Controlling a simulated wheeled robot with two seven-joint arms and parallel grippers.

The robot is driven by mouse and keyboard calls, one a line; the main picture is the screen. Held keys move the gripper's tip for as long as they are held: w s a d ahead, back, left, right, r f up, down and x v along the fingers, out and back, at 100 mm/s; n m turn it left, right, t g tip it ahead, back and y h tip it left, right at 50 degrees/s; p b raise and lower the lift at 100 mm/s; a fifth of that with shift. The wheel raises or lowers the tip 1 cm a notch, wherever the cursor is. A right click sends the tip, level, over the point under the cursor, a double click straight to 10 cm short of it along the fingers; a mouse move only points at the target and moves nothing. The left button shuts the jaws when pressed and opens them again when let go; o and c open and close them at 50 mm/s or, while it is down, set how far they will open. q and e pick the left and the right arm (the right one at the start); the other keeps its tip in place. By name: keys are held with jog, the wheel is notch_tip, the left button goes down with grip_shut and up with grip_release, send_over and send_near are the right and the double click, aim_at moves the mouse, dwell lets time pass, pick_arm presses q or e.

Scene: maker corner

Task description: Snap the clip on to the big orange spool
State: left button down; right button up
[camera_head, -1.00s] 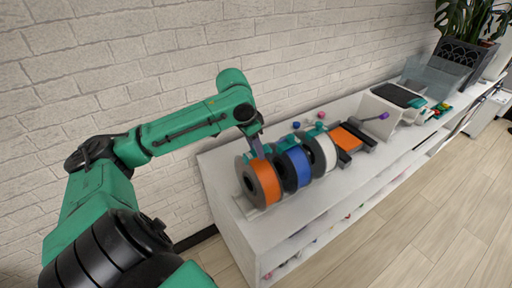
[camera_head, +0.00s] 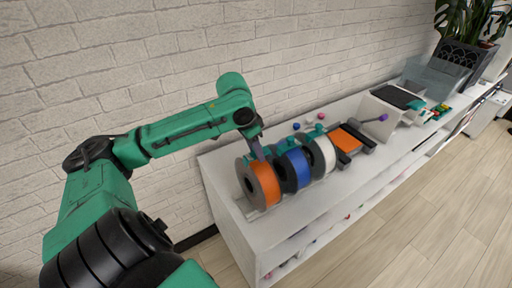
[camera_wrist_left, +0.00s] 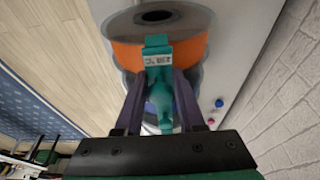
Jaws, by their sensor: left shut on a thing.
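The big orange spool (camera_head: 264,186), with grey flanges, stands upright at the near left end of the row on the white cabinet. In the left wrist view the spool (camera_wrist_left: 190,45) is at the top, its orange band facing me. My left gripper (camera_head: 259,152) points down at the spool's upper rim. Its purple fingers are shut on a teal clip (camera_wrist_left: 158,58), which also shows in the left wrist view. The clip's squared head overlaps the orange band; I cannot tell whether it is seated on the rim. My right gripper is not in view.
A blue spool (camera_head: 294,170) and a white spool (camera_head: 322,154) stand close beside the orange one, with teal clips on top. Past them are an orange-and-black device (camera_head: 348,138) and small coloured balls. The brick wall (camera_head: 150,60) is close behind.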

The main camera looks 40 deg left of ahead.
pick_arm(q)
jog(key=shift+f, duration=0.7)
dwell(0.3)
jog(key=shift+f, duration=0.25)
dwell(0.3)
